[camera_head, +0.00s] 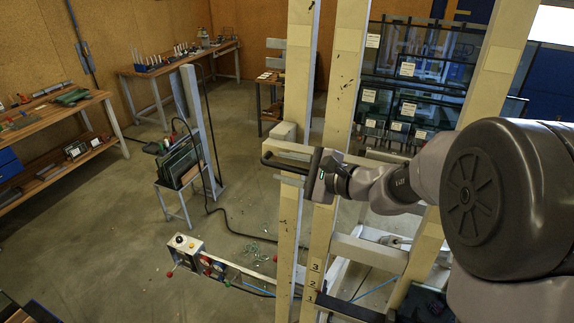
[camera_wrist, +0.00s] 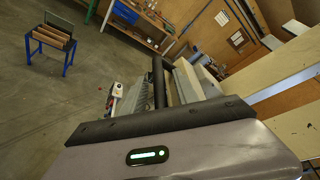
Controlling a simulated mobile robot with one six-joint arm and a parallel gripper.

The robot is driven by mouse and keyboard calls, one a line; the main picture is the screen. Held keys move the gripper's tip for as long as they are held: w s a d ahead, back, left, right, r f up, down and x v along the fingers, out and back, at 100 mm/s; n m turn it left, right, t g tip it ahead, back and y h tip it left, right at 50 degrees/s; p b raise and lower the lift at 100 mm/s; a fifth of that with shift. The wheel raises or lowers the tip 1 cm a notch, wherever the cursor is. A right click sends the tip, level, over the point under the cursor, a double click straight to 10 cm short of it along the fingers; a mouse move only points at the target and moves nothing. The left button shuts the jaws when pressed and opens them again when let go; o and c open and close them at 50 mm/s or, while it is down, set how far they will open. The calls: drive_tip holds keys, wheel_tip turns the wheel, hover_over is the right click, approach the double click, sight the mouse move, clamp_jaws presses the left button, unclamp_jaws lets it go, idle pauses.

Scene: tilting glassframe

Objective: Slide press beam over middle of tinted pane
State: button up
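My gripper (camera_head: 305,171) is at the left side of a tall cream frame, level with an upper pale crossbar (camera_head: 288,149) that looks like the press beam. A dark bar with a bent end (camera_head: 275,164) reaches left from my gripper, just below this crossbar. In the wrist view a dark bar (camera_wrist: 158,82) stands out from my gripper's body beside a pale beam. I cannot tell whether it is my fingers or a handle, and no clear gap between fingers shows. I cannot make out a tinted pane within the frame.
Cream uprights (camera_head: 345,75) stand close around my arm. A lower crossbar (camera_head: 370,253) spans the frame. A control box (camera_head: 186,247) stands low in front. A small stand holds dark glass sheets (camera_head: 180,160). A rack of labelled panes (camera_head: 420,75) is behind. Open floor lies left.

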drive_tip(key=shift+s, duration=0.1)
clamp_jaws()
idle(1.3)
